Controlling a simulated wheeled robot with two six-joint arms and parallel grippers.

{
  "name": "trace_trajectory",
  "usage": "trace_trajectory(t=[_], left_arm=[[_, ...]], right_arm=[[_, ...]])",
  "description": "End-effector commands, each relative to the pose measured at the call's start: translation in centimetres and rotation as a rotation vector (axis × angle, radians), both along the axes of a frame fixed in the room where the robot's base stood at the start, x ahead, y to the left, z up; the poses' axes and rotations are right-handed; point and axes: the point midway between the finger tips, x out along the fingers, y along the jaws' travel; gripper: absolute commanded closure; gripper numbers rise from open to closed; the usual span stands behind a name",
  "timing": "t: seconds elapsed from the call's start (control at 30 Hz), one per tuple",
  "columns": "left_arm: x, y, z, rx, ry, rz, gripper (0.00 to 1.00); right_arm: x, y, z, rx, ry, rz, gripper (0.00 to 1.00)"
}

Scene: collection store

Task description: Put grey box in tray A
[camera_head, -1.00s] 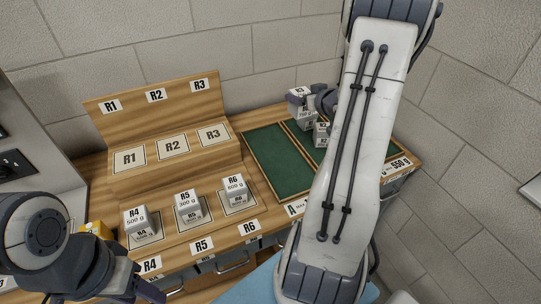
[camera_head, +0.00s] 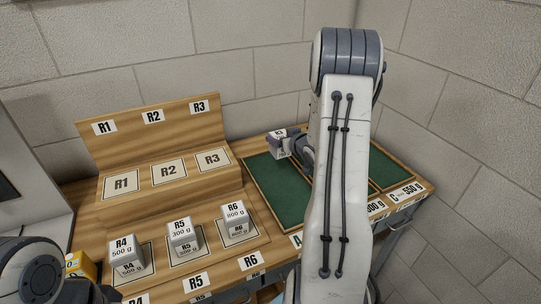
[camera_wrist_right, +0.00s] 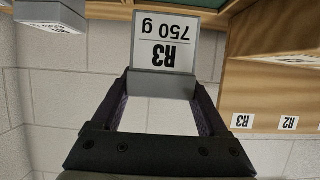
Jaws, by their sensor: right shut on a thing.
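My right gripper (camera_wrist_right: 160,105) is shut on a grey box (camera_wrist_right: 163,85) with a white label reading R3, 750 g. In the head view the grey box (camera_head: 280,146) shows at the far end of tray A (camera_head: 263,182), a green-floored tray with a wooden rim. It looks held up, but its exact height above the tray is hard to tell. My right arm hides part of the right gripper and the middle of the trays. My left arm shows only at the lower left corner; its fingertips are out of view.
Grey boxes R4 (camera_head: 125,254), R5 (camera_head: 181,236) and R6 (camera_head: 235,214) stand on the lower rack step. The R3 spot (camera_head: 212,160) is empty. Another grey box (camera_wrist_right: 48,14) shows in the wrist view. Tray C (camera_head: 390,172) is at the right. The visible floor of tray A is clear.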

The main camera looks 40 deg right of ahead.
Motion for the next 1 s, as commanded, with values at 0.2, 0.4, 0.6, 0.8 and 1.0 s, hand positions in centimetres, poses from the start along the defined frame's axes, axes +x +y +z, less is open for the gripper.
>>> trace_trajectory(t=[0.2, 0.4, 0.6, 0.8, 1.0], left_arm=[[0.0, 0.0, 0.6, 0.0, 0.0, 0.0, 0.5], [0.0, 0.0, 0.8, 0.0, 0.0, 0.0, 0.5], [0.0, 0.0, 1.3, 0.0, 0.0, 0.0, 0.5], [0.0, 0.0, 1.3, 0.0, 0.0, 0.0, 0.5], [0.0, 0.0, 1.0, 0.0, 0.0, 0.0, 0.5]], right_arm=[[3.9, 1.1, -2.3, -0.001, -0.001, 0.001, 0.96], [4.9, 1.4, -3.5, 0.001, 0.001, -0.003, 0.96], [4.8, 1.3, -6.4, 0.001, 0.001, -0.003, 0.96], [4.9, 1.3, -7.0, -0.002, -0.003, -0.003, 0.96], [4.8, 1.3, -7.2, -0.002, -0.003, -0.003, 0.96]])
